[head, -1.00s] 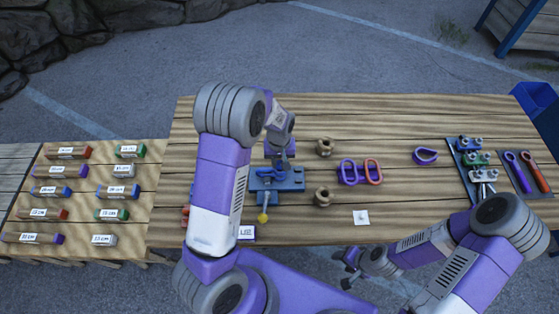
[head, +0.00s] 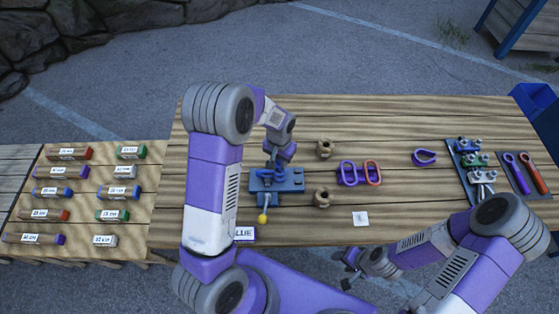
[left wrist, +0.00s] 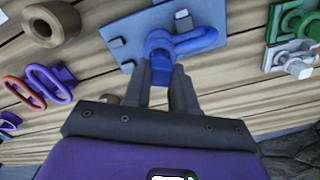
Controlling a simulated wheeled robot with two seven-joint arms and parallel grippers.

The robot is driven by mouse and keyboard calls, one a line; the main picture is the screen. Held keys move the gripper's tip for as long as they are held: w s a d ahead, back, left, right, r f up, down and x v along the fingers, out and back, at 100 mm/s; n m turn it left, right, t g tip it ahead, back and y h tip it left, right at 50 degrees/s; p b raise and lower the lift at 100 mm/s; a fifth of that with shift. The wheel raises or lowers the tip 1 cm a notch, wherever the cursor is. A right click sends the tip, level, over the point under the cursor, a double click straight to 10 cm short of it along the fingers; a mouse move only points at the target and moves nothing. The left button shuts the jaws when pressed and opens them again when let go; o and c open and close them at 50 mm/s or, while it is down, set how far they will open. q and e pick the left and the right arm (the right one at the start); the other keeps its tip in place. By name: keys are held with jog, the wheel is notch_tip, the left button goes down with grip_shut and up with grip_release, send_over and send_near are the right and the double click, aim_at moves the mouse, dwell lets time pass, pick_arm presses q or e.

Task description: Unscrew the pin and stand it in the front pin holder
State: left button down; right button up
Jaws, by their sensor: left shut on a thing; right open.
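A blue shackle (left wrist: 195,42) with its blue pin (left wrist: 160,45) sits on a blue fixture plate (head: 292,184), left of the table's middle. My left gripper (head: 277,170) is over the fixture, its fingers pointing down. In the left wrist view the fingers (left wrist: 168,75) are shut on the pin's head; the fingers partly hide it. Two brown round holders with a hole stand right of the fixture: the front one (head: 321,196) and the back one (head: 325,149). Both look empty. My right gripper (head: 349,271) is open and empty, off the table's front edge.
A yellow-knobbed lever (head: 263,218) sticks out at the fixture's front. Purple and orange links (head: 360,173) lie right of the holders. A hardware rack (head: 470,165) stands further right. Labelled cylinders lie on the left side table (head: 85,200). A white tag (head: 360,219) lies in front.

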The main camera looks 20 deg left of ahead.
pick_arm(q)
jog(key=shift+r+p, duration=1.9)
jog(key=shift+r, duration=1.1)
